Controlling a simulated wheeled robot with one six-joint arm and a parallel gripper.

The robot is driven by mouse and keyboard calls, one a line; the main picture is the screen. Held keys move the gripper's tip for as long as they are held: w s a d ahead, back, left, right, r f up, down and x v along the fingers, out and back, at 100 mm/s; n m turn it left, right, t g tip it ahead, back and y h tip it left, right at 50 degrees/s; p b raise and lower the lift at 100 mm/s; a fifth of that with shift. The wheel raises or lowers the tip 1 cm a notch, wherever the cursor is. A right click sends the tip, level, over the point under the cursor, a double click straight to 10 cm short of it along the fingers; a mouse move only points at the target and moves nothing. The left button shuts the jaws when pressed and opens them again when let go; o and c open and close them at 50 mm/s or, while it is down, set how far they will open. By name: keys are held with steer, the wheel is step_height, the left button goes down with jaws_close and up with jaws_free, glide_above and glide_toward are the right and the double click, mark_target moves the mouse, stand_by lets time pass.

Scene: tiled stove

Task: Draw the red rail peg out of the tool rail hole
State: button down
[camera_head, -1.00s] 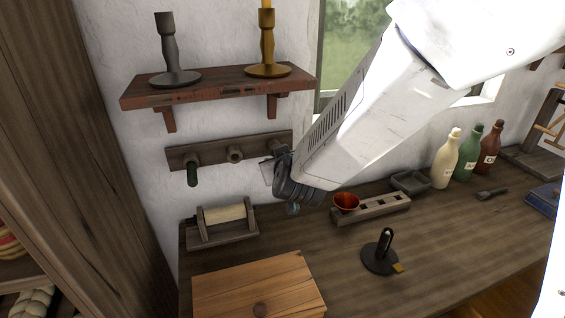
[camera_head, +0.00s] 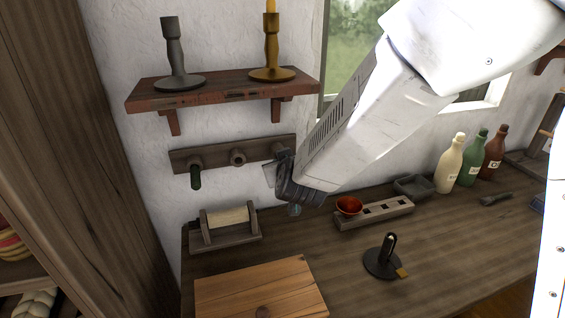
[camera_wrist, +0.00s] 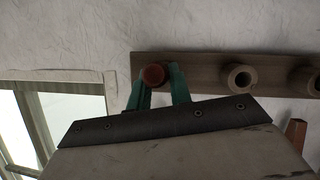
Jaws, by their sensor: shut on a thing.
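The tool rail (camera_head: 215,157) is a dark wooden bar on the white wall below the shelf, with round protruding holders. It also shows in the wrist view (camera_wrist: 202,66). The red rail peg (camera_wrist: 154,75) shows its round reddish end at the rail's end in the wrist view. My gripper (camera_wrist: 160,85) has its green fingers on both sides of the peg and is shut on it. In the head view my gripper (camera_head: 270,174) is at the rail's right end and hides the peg. I cannot tell how deep the peg sits in its hole.
A dark green peg (camera_head: 196,178) hangs in the left holder; the middle holder (camera_head: 238,157) looks empty. The shelf (camera_head: 215,90) with two candlesticks is above.

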steer(key=shift+s+d, duration=0.25)
steer(key=shift+s, duration=0.55)
steer(key=shift+s+d, duration=0.2)
steer(key=shift+s, duration=0.65)
steer(key=shift+s+d, duration=0.25)
steer(key=shift+s, duration=0.55)
steer(key=s, duration=0.2)
steer(key=s+d, duration=0.1)
steer(key=shift+s, duration=0.4)
